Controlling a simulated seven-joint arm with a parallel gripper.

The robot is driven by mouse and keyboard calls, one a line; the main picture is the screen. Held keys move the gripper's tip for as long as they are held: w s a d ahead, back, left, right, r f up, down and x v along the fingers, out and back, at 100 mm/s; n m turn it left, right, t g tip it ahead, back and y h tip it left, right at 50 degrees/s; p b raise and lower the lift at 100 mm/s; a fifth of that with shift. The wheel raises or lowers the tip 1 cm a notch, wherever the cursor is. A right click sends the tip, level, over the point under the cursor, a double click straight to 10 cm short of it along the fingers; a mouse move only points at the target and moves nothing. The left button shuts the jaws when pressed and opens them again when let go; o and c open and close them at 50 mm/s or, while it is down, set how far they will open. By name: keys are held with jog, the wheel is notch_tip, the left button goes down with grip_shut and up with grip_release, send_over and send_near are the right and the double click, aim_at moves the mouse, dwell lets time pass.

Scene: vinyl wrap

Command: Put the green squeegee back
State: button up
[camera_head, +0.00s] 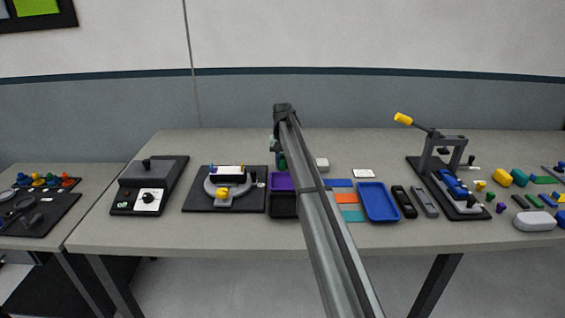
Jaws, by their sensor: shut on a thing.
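My arm reaches from the bottom of the head view up over the middle of the table. My gripper (277,146) hangs below the wrist at its far end and is mostly hidden behind my forearm. It is shut. A small green part, which looks like the green squeegee (282,160), shows just below it, beside the forearm. The rest of the squeegee is hidden. A black holder with a purple compartment (282,182) stands just in front of the green part. I cannot tell whether the squeegee touches the holder or the table.
Left of the holder are a round fixture on a black board (197,202) and a dark box with a dial (150,185). To the right are coloured sheets (346,198), a blue tray (377,203), and a lever press (446,155). The table's back strip is mostly clear.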

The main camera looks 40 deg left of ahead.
aim_at(283, 157)
jog(key=o, duration=0.9)
jog(key=shift+o, duration=0.2)
notch_tip(283, 157, up, 12)
jog(key=shift+f, duration=0.2)
jog(key=shift+r, duration=0.35)
jog(key=shift+d, duration=0.1)
